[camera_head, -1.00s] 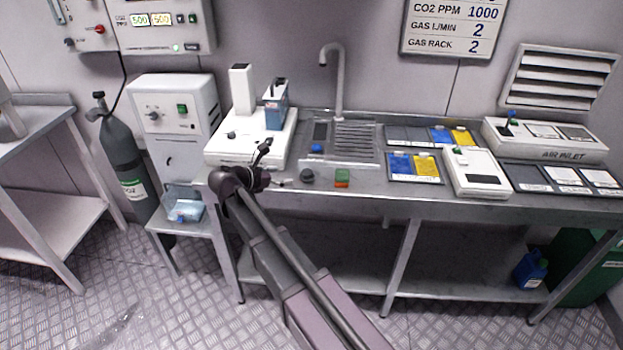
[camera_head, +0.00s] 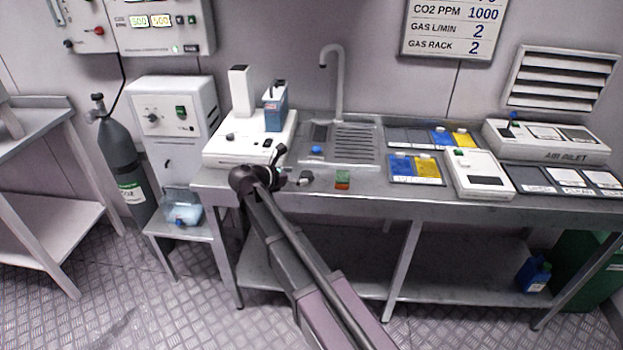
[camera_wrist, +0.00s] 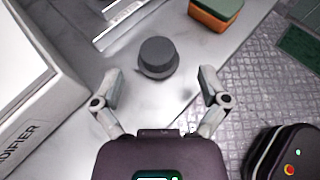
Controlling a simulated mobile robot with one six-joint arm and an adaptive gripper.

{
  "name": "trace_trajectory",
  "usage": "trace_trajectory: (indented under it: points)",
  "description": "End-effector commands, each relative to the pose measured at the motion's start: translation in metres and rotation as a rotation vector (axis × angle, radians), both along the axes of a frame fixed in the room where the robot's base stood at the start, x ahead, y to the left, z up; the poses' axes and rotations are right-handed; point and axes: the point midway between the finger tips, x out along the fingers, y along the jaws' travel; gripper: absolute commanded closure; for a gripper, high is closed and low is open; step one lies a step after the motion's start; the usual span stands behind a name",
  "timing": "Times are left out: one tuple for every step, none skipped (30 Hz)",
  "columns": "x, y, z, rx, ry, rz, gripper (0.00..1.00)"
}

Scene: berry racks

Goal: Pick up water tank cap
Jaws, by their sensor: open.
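A dark grey round cap (camera_head: 306,177), which looks like the water tank cap, stands on the metal bench near its front edge. In the wrist view the cap (camera_wrist: 157,56) lies just beyond and between my fingertips, with no finger touching it. My gripper (camera_head: 281,166) is just left of the cap in the head view. In the wrist view my gripper (camera_wrist: 161,78) is open and empty, one finger on each side.
A white device (camera_head: 222,151) with a blue tank (camera_head: 275,108) stands at left. A green-and-orange block (camera_head: 342,179) lies right of the cap. A sink (camera_head: 352,143) with a blue knob (camera_head: 316,150) is behind. The bench's front edge is close to the cap.

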Motion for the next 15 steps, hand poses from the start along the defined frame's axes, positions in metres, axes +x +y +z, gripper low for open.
trace_trajectory:
  points:
    - [0.004, -0.003, -0.004, 0.000, 0.000, -0.001, 0.06]
    - [0.006, -0.005, -0.005, 0.000, 0.000, -0.001, 0.06]
    - [0.010, -0.007, -0.007, 0.000, 0.000, 0.000, 0.06]
    - [0.012, -0.010, -0.009, 0.000, 0.000, 0.000, 0.06]
    - [0.015, -0.012, -0.010, 0.000, 0.000, 0.000, 0.06]
    - [0.018, -0.015, -0.012, 0.000, 0.000, -0.001, 0.06]
    - [0.020, -0.018, -0.013, 0.000, 0.000, -0.001, 0.06]
    - [0.022, -0.020, -0.014, 0.000, 0.000, -0.001, 0.06]
    - [0.024, -0.022, -0.016, 0.000, 0.000, -0.001, 0.06]
    - [0.026, -0.024, -0.016, 0.000, 0.000, 0.000, 0.06]
    - [0.027, -0.025, -0.017, 0.000, 0.000, 0.000, 0.06]
    - [0.028, -0.027, -0.017, 0.000, 0.000, 0.001, 0.06]
    - [0.029, -0.027, -0.017, 0.000, 0.000, 0.001, 0.06]
    - [0.029, -0.028, -0.017, 0.000, 0.000, 0.001, 0.06]
    - [0.030, -0.028, -0.017, 0.000, 0.000, 0.001, 0.06]
